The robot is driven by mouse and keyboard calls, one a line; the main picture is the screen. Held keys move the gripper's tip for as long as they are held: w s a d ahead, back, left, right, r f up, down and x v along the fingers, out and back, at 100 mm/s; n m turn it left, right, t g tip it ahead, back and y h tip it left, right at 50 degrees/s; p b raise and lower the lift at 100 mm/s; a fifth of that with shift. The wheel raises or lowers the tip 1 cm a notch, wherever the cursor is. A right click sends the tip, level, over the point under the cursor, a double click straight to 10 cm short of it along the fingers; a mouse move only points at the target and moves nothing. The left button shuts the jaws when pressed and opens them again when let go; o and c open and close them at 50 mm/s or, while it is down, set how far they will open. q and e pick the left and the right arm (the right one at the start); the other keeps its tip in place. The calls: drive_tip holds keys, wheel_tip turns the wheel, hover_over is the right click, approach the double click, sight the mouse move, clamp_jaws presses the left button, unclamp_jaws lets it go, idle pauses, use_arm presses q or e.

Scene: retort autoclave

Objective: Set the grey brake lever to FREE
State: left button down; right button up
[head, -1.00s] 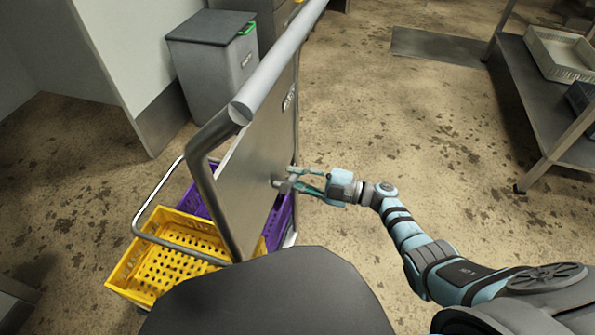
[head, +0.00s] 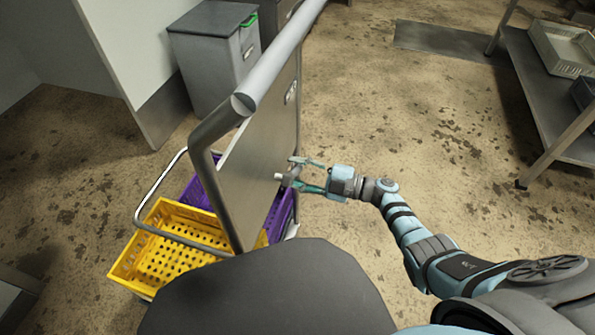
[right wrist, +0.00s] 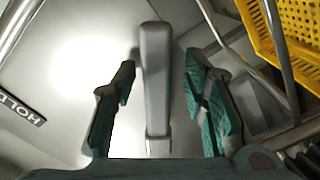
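The grey brake lever (head: 291,177) sticks out from the steel panel (head: 245,165) of the cart. My right gripper (head: 297,172) is open at the panel, with its teal fingers on either side of the lever. In the right wrist view the lever (right wrist: 155,75) stands upright between the two spread fingers (right wrist: 160,95), with a visible gap on each side. A dark label (right wrist: 20,108) on the panel, partly cut off, seems to read HOLD. No FREE label can be read. My left gripper is out of view.
The cart has a push bar (head: 270,70) above the panel, with a yellow crate (head: 150,262) and a purple crate (head: 205,200) low on it. A grey bin (head: 215,62) stands behind. A steel rack (head: 545,110) stands at the right. Floor between is clear.

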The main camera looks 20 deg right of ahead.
drive_tip(key=v, duration=1.2)
